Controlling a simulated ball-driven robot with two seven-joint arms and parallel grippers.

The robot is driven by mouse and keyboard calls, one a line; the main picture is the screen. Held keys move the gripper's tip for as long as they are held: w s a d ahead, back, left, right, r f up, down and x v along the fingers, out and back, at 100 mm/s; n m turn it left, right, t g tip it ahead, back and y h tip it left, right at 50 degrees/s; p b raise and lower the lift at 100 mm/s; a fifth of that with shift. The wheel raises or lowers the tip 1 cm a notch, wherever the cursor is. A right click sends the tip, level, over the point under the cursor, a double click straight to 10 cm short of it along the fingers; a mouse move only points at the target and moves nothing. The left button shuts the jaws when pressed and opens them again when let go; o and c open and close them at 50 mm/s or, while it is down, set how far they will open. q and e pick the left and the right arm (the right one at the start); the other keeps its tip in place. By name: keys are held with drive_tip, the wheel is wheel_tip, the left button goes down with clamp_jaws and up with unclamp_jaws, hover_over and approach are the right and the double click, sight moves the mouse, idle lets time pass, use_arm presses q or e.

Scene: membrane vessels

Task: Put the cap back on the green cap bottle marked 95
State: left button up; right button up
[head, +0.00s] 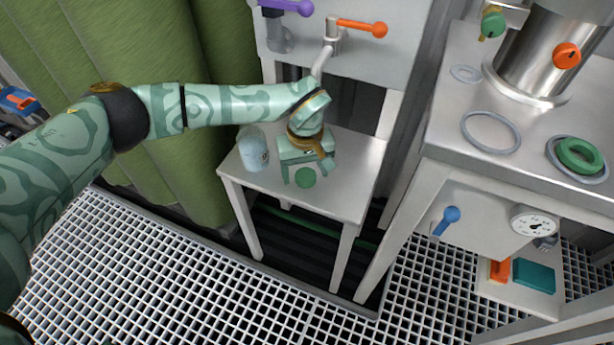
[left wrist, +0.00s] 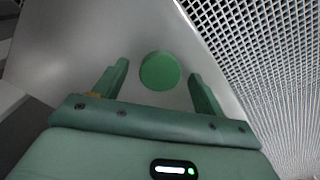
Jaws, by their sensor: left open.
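A round green cap (head: 305,177) lies on the small metal table (head: 350,190). My left gripper (head: 305,182) is over the table, pointing down at the cap, with its fingers open. In the left wrist view the cap (left wrist: 160,71) shows between and just beyond the two open fingertips (left wrist: 160,78), touching neither finger. A pale blue bottle (head: 254,148) stands on the table to the left of the gripper. I see no cap on its top from here, and any marking on it is too small to read. My right gripper is not in view.
A panel with a purple lever (head: 290,7) and an orange lever (head: 362,27) stands behind the table. At right, a metal bench (head: 450,140) holds a steel vessel (head: 535,60), grey rings (head: 491,132) and a green ring (head: 580,155). The front of the small table is clear.

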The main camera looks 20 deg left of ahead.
sight(300, 177)
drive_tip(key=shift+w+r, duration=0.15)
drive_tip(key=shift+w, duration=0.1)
use_arm(q)
drive_tip(key=shift+f, duration=0.1)
drive_tip(key=c, duration=1.1)
drive_tip(key=shift+o, duration=0.2)
